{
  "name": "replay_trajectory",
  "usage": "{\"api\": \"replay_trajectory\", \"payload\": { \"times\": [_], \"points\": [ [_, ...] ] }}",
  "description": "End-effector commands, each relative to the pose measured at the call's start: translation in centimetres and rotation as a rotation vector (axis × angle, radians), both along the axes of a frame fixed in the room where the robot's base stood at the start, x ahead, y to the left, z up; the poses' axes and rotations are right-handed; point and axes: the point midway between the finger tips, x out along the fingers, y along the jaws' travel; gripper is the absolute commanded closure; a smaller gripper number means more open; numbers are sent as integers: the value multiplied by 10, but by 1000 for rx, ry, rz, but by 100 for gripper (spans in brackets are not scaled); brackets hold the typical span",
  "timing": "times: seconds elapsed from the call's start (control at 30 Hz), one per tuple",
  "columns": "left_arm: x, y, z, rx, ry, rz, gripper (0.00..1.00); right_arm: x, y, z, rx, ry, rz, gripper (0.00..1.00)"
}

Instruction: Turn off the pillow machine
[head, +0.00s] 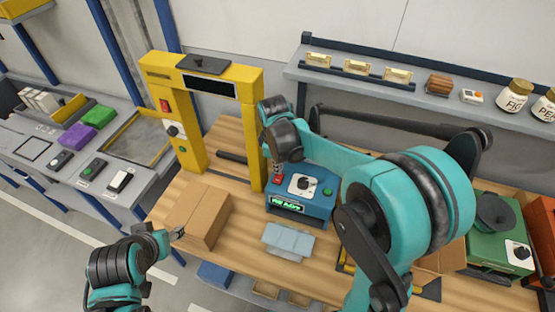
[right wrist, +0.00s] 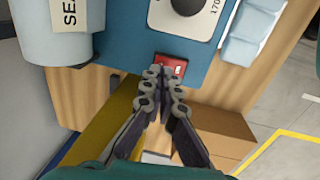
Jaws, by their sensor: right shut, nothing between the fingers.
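The pillow machine (head: 318,203) is a blue box on the wooden bench, with a lit green READY display (head: 286,204), a white dial plate (head: 302,184) and a red switch (head: 277,180). Light-blue pillows (head: 288,240) lie in front of it. My right gripper (head: 276,166) is shut and empty, its fingertips at the red switch. In the right wrist view the fingertips (right wrist: 164,82) are just below the red switch (right wrist: 171,67), partly covering its lower edge; I cannot tell if they touch. My left gripper (head: 174,235) is at the lower left beside a cardboard box; its fingers are unclear.
A yellow frame machine (head: 249,85) with its own red switch stands left of the blue machine. A cardboard box (head: 198,215) sits on the bench front. A green machine (head: 488,247) is at right. A shelf (head: 425,97) with jars runs behind.

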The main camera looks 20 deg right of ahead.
Motion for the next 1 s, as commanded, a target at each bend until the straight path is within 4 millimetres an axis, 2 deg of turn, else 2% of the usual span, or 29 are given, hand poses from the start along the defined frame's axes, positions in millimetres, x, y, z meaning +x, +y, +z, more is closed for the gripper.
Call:
{"api": "replay_trajectory", "payload": {
  "times": [0.13,0.53,0.67,1.0],
  "points": [
    [0,0,-3,0,0,0,48,1,-1,-11,0,0,0,100],
    [0,0,-3,0,0,0,48,2,-1,-14,0,0,0,100],
    [0,0,-12,0,0,0,48,6,-4,-25,7,11,-1,100],
    [0,0,-8,0,0,0,48,2,-2,-21,5,10,1,100]
  ]
}}
